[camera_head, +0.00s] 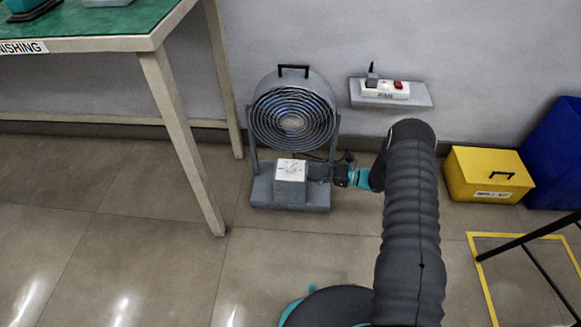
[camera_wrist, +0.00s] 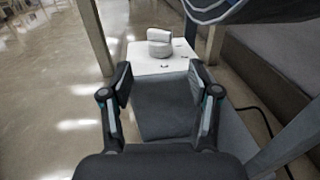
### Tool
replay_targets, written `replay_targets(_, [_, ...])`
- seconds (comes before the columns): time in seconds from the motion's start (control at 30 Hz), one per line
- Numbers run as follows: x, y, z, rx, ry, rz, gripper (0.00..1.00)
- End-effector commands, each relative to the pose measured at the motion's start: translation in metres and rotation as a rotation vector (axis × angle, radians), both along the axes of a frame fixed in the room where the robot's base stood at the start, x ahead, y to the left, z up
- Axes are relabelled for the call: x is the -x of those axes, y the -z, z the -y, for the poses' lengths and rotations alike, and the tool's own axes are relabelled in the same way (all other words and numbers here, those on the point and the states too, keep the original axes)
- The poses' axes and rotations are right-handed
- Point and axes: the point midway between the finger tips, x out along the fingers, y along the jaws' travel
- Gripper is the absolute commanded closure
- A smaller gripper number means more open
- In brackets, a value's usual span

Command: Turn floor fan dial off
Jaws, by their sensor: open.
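The grey floor fan (camera_head: 292,115) stands on the floor by the wall, with a control box (camera_head: 290,190) on its base. A white panel (camera_head: 283,164) tops the box. In the wrist view a white rounded dial (camera_wrist: 160,42) stands up from the white panel (camera_wrist: 152,66), with small dark marks near it. My gripper (camera_head: 318,172) is just right of the box. In the wrist view my gripper (camera_wrist: 159,78) is open, with the box's grey side (camera_wrist: 162,108) between and beyond its fingers. The dial lies ahead of the fingertips, apart from them.
A table (camera_head: 110,44) with pale legs stands left of the fan. A wall shelf (camera_head: 419,97) holds a power strip (camera_head: 385,90). A yellow box (camera_head: 487,175) and a blue bin (camera_head: 556,155) stand right. A cable (camera_wrist: 262,118) runs on the floor near my gripper.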

Motion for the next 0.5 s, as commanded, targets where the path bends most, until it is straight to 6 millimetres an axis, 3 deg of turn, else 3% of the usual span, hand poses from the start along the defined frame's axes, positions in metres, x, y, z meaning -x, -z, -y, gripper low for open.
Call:
replay_targets(0.3, [-0.009,0.000,-0.058,0.001,-0.003,0.000,0.39])
replay_targets(0.5, [-0.013,0.000,-0.079,0.002,-0.001,0.000,0.39])
